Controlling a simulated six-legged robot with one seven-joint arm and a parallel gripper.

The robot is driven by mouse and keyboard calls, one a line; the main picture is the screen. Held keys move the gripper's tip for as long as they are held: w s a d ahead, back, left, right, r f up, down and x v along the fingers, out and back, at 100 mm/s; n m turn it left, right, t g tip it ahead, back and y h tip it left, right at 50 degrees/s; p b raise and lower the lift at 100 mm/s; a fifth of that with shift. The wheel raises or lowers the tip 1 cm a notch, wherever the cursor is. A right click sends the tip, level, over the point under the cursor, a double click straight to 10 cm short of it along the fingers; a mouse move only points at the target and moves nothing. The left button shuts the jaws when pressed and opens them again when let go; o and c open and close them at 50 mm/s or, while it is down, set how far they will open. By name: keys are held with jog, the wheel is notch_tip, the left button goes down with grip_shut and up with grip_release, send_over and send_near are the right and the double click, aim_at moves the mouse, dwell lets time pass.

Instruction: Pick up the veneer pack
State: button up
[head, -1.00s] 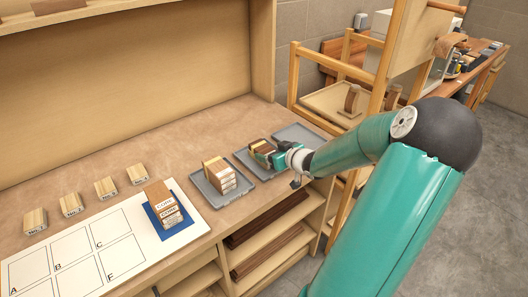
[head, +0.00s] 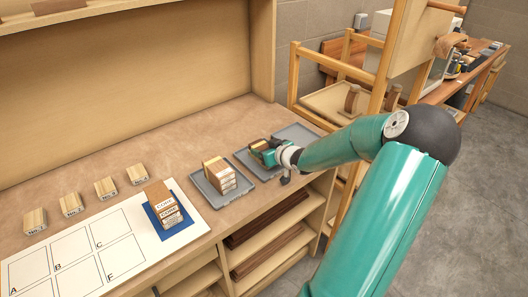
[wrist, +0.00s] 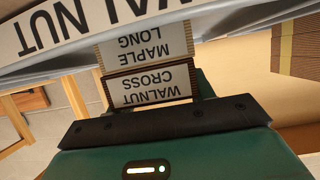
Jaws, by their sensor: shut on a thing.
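The veneer pack (head: 256,145) is a small layered block in light and brown wood at the grey middle tray (head: 242,157). My gripper (head: 265,153) is shut on it and hides much of it in the head view. In the wrist view the pack (wrist: 150,84) shows upside-down labels reading MAPLE LONG and WALNUT CROSS, right beyond my gripper's dark plate. I cannot tell whether the pack touches the tray.
A similar stack (head: 218,174) stands in the left tray (head: 209,192). Another grey tray (head: 296,132) at right looks empty. A labelled stack (head: 164,208) sits on a blue pad (head: 184,226). Several small blocks (head: 105,187) line the bench. A wooden rack (head: 387,75) stands right.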

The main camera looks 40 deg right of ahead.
jog(key=shift+r, duration=0.1)
jog(key=shift+r, duration=0.6)
jog(key=s+a+r, duration=0.7)
jog(key=a+r, duration=0.4)
jog(key=a, duration=0.1)
jog(key=shift+r, duration=0.3)
